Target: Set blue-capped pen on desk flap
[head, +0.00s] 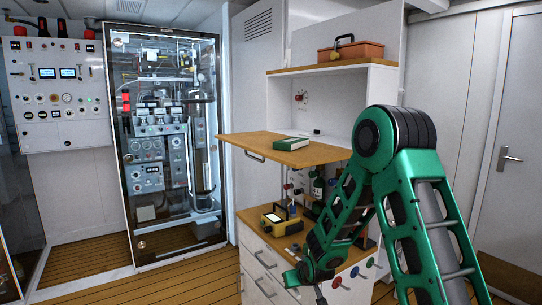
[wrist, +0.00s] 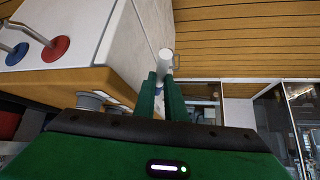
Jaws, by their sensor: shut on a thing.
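The desk flap (head: 255,145) is a wooden board, folded down level from the white cabinet in the head view. A green book (head: 299,144) lies on it, and its left part is bare. In the wrist view my gripper (wrist: 162,76) is shut on a pale cylinder at its fingertips, which I take to be the pen (wrist: 166,57). No blue cap shows clearly on it. The gripper is beside the white cabinet's front, with wooden floor beyond. In the head view my own arm crosses the cabinet's right side, and I cannot make out the fingers or pen there.
The lower counter (head: 247,213) holds a yellow device (head: 281,220) and bottles, under the flap. Red, green and blue round handles (head: 354,272) stick out at the cabinet's lower right. An orange case (head: 350,51) sits on the top shelf. Floor left of the drawers is clear.

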